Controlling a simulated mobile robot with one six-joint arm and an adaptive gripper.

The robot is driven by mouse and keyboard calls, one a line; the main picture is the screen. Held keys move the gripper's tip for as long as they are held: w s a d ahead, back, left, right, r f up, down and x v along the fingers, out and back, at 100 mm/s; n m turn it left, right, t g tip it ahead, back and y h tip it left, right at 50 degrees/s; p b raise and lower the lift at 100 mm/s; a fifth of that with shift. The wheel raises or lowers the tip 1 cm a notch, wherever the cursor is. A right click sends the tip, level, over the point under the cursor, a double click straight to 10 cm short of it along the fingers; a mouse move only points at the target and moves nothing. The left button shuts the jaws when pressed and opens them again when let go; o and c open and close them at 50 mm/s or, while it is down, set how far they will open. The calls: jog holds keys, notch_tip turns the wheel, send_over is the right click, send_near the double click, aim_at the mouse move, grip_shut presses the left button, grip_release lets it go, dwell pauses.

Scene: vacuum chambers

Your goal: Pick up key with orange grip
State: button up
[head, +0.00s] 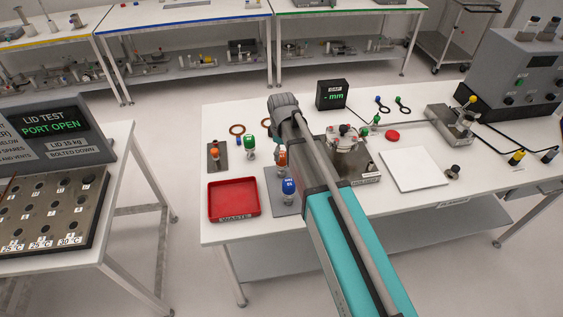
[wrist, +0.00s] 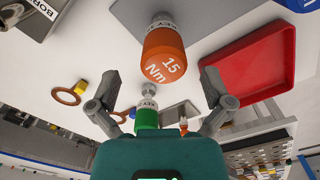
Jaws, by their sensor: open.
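The key with the orange grip, marked "15 Nm" (wrist: 163,57), is large and close in the wrist view. In the head view its orange grip (head: 281,157) shows beside my arm, over a grey plate (head: 281,203). My gripper (wrist: 161,76) is open and empty, its two fingers spread to the left and right of the orange grip's lower end in the picture. I cannot tell whether a finger touches it. In the head view my arm hides the gripper. A green-gripped key (head: 249,142) stands behind; it also shows in the wrist view (wrist: 147,119).
A blue-gripped key (head: 289,186) stands close in front of the orange one. A red waste tray (head: 234,214) lies to the left. A small orange-topped piece (head: 214,151) sits on a dark plate. A chamber fixture (head: 349,150) stands right of my arm. A white pad (head: 413,169) lies farther right.

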aim_at(282, 154)
jog(key=shift+s+f+b, duration=0.2)
jog(key=shift+f+b, duration=0.75)
jog(key=shift+f, duration=0.3)
jog(key=shift+f+b, duration=1)
jog(key=c, duration=1.3)
jog(key=shift+o, duration=0.2)
jog(key=shift+r, duration=0.15)
